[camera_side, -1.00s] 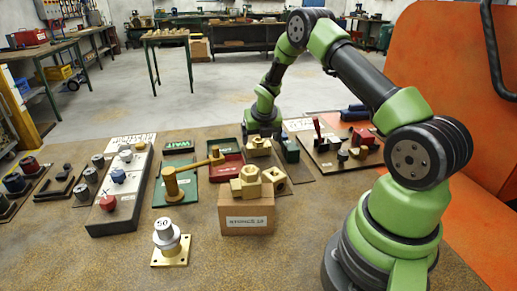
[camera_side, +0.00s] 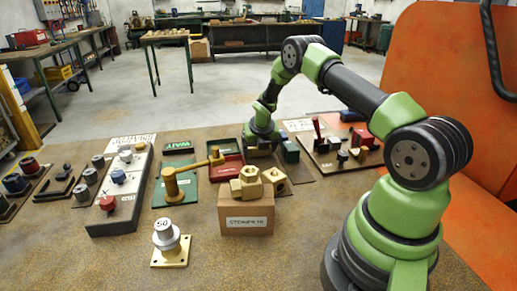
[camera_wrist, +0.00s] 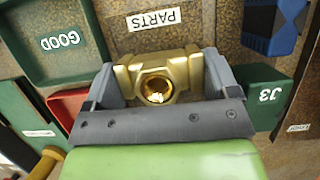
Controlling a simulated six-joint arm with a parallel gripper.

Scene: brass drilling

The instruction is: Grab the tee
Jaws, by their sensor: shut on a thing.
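The brass tee (camera_wrist: 157,76), a gold-coloured fitting with a round open bore facing my wrist camera, sits between the two grey jaws of my gripper (camera_wrist: 160,82). The jaws are shut on its left and right sides in the wrist view. It is over or on the brown mat marked PARTS (camera_wrist: 153,18); I cannot tell whether it still touches the mat. In the side view my gripper (camera_side: 262,149) is low behind the cardboard box, and it largely hides the tee there.
The cardboard box (camera_side: 246,221) with other brass fittings (camera_side: 249,183) on top stands in front. A green GOOD tray (camera_wrist: 62,72) and a red tray (camera_wrist: 68,104) lie left of the tee. A green J3 block (camera_wrist: 265,100) stands close to the right jaw.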

